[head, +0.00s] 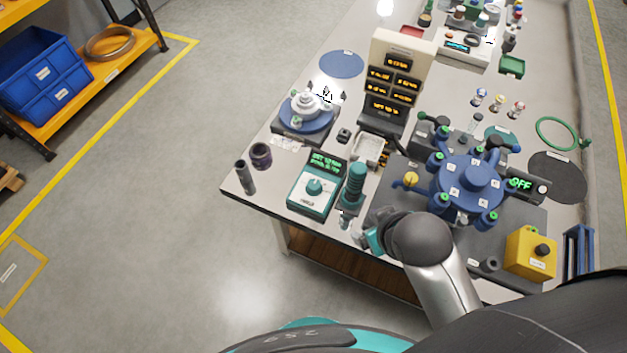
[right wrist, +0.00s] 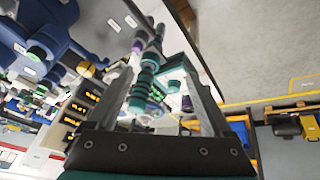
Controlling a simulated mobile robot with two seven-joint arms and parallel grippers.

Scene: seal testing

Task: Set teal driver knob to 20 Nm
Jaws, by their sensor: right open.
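The teal controller box (head: 316,186) stands near the left front corner of the bench, with a round teal knob (head: 314,186) on its pale face and a green-lit display (head: 327,163) too small to read surely. A teal ribbed driver (head: 354,186) stands upright just right of it. My right gripper (head: 372,241) is low at the front edge, mostly hidden behind my wrist. In the right wrist view my right gripper (right wrist: 158,64) is open, its fingers apart, with the ribbed driver (right wrist: 144,84) and the knob (right wrist: 174,86) seen between them. I see no contact with the knob. My left gripper is not in view.
Dark cylinders (head: 245,176) stand left of the box. A white tray (head: 369,150) and a display tower (head: 390,85) stand behind. A blue round fixture (head: 466,183) and a yellow button box (head: 530,252) are to the right. Floor left of the bench is clear.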

